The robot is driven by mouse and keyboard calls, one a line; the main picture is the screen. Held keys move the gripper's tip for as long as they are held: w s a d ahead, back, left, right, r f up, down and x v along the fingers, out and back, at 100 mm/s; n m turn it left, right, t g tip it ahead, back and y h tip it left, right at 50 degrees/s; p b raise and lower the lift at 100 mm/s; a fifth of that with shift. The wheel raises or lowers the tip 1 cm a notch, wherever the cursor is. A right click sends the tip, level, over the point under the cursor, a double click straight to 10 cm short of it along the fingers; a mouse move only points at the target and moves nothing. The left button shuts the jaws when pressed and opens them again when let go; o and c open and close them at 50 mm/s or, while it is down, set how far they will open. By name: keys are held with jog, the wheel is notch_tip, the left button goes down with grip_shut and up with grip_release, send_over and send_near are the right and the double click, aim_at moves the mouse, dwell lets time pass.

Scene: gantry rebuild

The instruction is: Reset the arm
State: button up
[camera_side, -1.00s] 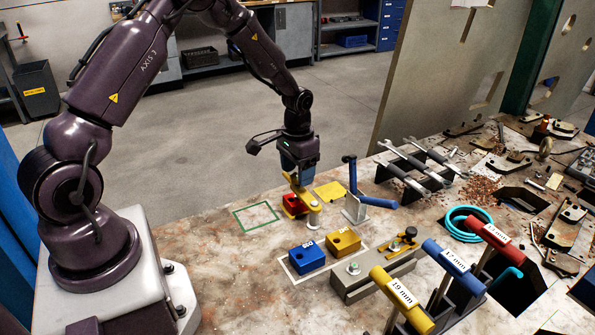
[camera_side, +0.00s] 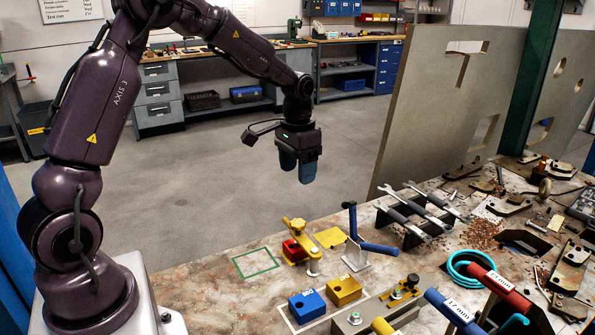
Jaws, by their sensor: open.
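My gripper (camera_side: 298,174) hangs in the air above the far edge of the workbench, its blue fingers pointing down. It is open, and nothing shows between the fingers. Below it, a red block (camera_side: 292,251) sits at a yellow clamp (camera_side: 299,238) on the bench. The gripper is well clear of both. The clamp partly hides the block.
A blue block (camera_side: 306,306) and a yellow block (camera_side: 343,291) stand in a white outline. A green square outline (camera_side: 256,264) is empty. A blue-handled clamp (camera_side: 357,240), wrench rack (camera_side: 413,221) and teal hose (camera_side: 471,267) lie to the right. Air around my gripper is free.

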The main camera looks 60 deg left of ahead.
jog(key=s+d+r+t, duration=0.2)
jog(key=s+d+r, duration=0.2)
jog(key=s, duration=0.3)
jog(key=s+d+r+t, duration=0.1)
jog(key=s+d+r, duration=0.4)
jog(key=s, duration=0.2)
jog(key=s+d+r+m+t, duration=0.1)
jog(key=s+d+r+t, duration=0.1)
jog(key=s+d+r, duration=0.2)
jog(key=s, duration=0.3)
jog(key=shift+s+d+r+t, duration=0.15)
jog(key=shift+d+r+t, duration=0.15)
jog(key=shift+r, duration=0.1)
